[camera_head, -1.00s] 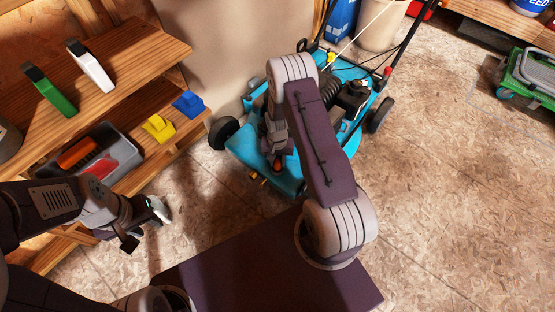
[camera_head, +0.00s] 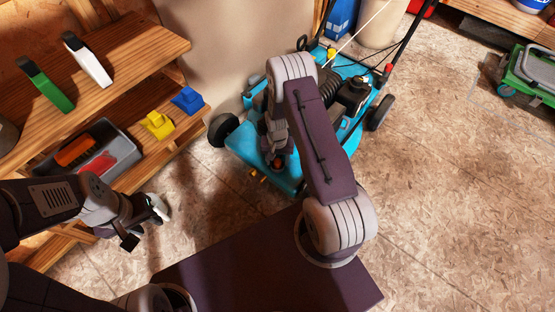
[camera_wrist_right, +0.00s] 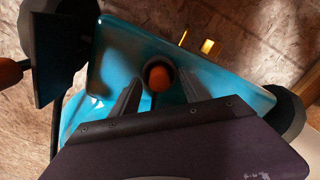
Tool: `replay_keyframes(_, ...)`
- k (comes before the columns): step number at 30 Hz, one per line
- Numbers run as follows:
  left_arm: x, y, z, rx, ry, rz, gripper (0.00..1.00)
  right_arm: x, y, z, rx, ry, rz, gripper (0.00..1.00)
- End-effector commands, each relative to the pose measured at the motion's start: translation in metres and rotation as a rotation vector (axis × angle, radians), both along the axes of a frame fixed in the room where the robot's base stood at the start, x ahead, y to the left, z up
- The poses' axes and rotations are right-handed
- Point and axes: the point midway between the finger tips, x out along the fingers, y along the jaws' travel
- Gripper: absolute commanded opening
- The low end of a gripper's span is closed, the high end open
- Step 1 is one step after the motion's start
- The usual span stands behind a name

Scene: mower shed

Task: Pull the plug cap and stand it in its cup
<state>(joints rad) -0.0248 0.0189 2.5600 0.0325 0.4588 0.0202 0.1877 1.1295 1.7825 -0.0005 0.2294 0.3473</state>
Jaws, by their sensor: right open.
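The plug cap, a round orange-red piece with a dark rim (camera_wrist_right: 159,77), sits on the front of the teal mower's deck (camera_head: 248,152). It shows small in the head view (camera_head: 278,163), partly covered by my right gripper. In the wrist view my right gripper (camera_wrist_right: 161,84) is open, with one finger on each side of the cap and gaps between. Contact with the deck cannot be told. My left gripper (camera_head: 150,218) hangs beside the shelf's lower edge, away from the mower; its fingers are unclear. I cannot tell which thing is the cup.
Brass fittings (camera_wrist_right: 207,46) stick out beside the deck.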

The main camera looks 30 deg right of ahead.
Motion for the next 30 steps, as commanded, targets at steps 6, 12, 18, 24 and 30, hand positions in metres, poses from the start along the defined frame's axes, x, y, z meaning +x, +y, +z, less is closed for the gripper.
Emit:
replay_keyframes(6,0.0,0.0,0.019,0.0,0.0,0.0,0.36,0.001,0.0,0.024,0.0,-0.002,0.0,0.54)
replay_keyframes(12,0.0,0.0,0.053,0.0,0.0,0.0,0.36,0.001,0.0,0.071,0.0,-0.002,0.0,0.54)
replay_keyframes(18,0.0,0.0,0.066,0.0,0.0,0.0,0.36,0.0,0.0,0.093,0.0,0.0,0.0,0.54)
replay_keyframes(24,0.0,0.0,0.064,0.0,0.0,0.0,0.36,0.0,0.0,0.09,0.0,0.0,0.0,0.54)
replay_keyframes(30,0.0,0.0,0.07,0.0,0.0,0.0,0.36,0.013,0.004,0.109,-0.006,-0.034,0.018,0.54)
